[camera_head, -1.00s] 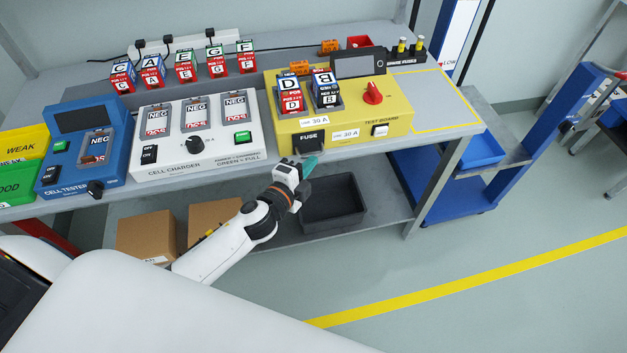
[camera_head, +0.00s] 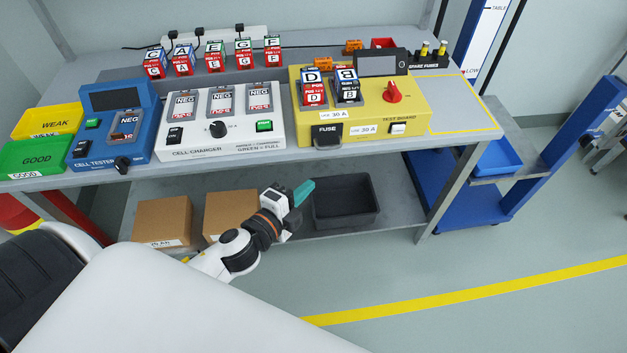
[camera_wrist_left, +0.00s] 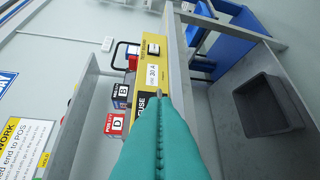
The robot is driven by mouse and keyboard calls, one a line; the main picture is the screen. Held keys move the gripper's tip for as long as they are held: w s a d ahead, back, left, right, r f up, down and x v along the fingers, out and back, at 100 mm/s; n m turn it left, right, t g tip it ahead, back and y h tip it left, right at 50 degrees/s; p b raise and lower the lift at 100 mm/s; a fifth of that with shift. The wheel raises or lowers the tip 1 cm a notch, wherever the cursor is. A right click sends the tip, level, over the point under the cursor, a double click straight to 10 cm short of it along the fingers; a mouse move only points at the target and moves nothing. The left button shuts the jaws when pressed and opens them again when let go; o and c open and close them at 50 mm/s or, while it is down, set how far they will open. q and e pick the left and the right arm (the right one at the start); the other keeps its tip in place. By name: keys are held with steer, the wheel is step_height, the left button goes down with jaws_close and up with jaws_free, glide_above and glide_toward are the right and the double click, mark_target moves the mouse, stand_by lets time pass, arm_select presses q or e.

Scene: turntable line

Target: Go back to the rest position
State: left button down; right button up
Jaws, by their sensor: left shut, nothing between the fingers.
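My left gripper (camera_head: 303,192) has teal fingers and is shut with nothing between them. In the head view it is in front of the workbench, below the bench top's front edge and just left of the black bin on the lower shelf. In the left wrist view its teal fingers (camera_wrist_left: 162,140) reach up from the bottom, below the yellow test board (camera_wrist_left: 152,65). The test board (camera_head: 420,112) also shows in the head view on the bench top, holding the D block (camera_head: 313,92) and the B block (camera_head: 347,88). My right gripper is not in view.
The bench top also bears the white cell charger (camera_head: 220,133), blue cell tester (camera_head: 100,150), yellow WEAK bin (camera_head: 45,122) and green GOOD bin (camera_head: 38,158). The black bin (camera_head: 346,212) and cardboard boxes (camera_head: 162,221) stand on the lower shelf. Floor at the right front is clear.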

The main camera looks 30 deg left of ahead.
arm_select(q)
steer(key=shift+s+a, duration=0.1)
steer(key=shift+s, duration=0.15)
steer(key=s+a+f+n+g+y, duration=0.1)
steer(key=s+a+f+n+g, duration=0.15)
steer(key=f, duration=0.75)
steer(key=s+a+f+n+g+y, duration=0.1)
steer(key=s+f+n+g, duration=0.15)
steer(key=f, duration=0.75)
steer(key=s+a+f+n+g+y, duration=0.1)
steer(key=s+a+f+n+g, duration=0.2)
steer(key=f, duration=0.7)
steer(key=s+d+f+n+g, duration=0.1)
steer(key=s+f+n+g, duration=0.1)
steer(key=s+f, duration=0.3)
steer(key=s+d+f+n+g, duration=0.2)
steer(key=s+f, duration=0.4)
steer(key=s, duration=0.7)
steer(key=s+d+f+n+g, duration=0.1)
steer(key=s+f+n+g, duration=0.2)
steer(key=s+f, duration=0.3)
steer(key=s+n, duration=0.1)
steer(key=s, duration=0.1)
steer(key=shift+s+d+f, duration=0.15)
steer(key=shift+s+f, duration=0.05)
steer(key=shift+s, duration=0.2)
